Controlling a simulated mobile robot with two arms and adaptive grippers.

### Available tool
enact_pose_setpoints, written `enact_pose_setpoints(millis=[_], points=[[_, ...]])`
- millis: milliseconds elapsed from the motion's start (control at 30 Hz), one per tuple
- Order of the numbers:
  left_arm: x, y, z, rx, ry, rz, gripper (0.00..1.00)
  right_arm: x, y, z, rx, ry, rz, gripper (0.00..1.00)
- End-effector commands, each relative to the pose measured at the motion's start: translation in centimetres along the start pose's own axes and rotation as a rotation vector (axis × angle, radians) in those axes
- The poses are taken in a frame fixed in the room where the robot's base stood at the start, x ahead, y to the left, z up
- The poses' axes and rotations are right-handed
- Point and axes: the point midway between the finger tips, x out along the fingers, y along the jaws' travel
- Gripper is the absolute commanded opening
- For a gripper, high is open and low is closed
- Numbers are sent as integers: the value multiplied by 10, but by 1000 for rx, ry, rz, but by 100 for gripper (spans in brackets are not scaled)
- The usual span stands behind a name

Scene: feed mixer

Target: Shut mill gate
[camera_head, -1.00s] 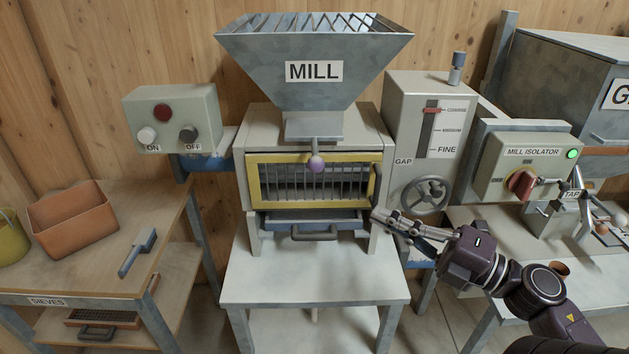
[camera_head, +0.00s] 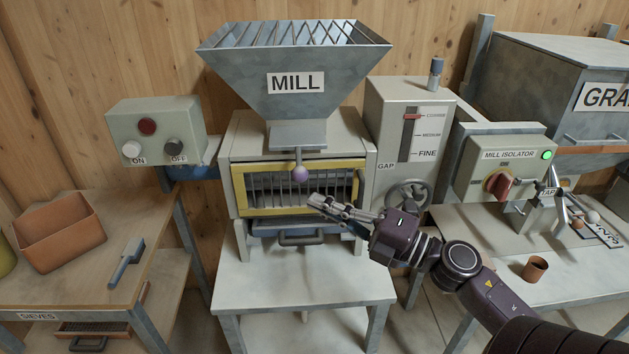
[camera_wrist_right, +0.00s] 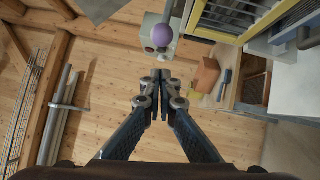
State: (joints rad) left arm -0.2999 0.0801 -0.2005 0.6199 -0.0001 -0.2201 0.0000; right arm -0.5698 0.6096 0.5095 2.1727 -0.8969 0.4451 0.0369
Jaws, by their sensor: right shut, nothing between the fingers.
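The grey mill hopper (camera_head: 296,88) sits above a box with a yellow-framed barred front (camera_head: 240,192). A gate lever with a purple ball knob (camera_head: 300,174) hangs below the hopper's neck. The knob shows large at the top of the right wrist view (camera_wrist_right: 162,36). My right gripper (camera_head: 316,202) is shut and empty. In the head view it lies in front of the barred opening, below and slightly right of the knob. In the right wrist view its fingertips (camera_wrist_right: 162,76) are together, apart from the knob. My left gripper is not in view.
The ON/OFF box (camera_head: 155,135) is left of the mill. The gap panel with handwheel (camera_head: 408,195) and the mill isolator (camera_head: 505,170) with a green light are to the right. A drawer handle (camera_head: 300,239) sticks out under the barred front. The bench top below (camera_head: 300,285) is clear.

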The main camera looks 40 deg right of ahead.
Motion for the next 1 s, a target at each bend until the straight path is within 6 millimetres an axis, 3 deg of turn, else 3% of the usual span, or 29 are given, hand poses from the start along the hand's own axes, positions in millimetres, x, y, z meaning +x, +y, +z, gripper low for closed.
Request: enact_pose_setpoints(millis=[33,300,833,1000], points=[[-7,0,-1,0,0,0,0,10,4,2,-3,0,1,0],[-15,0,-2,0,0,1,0,29,1,25,-2,-1,0,0],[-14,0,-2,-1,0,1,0,35,-1,31,-2,0,0,0],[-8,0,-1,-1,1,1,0,51,-7,55,-3,0,2,0]])
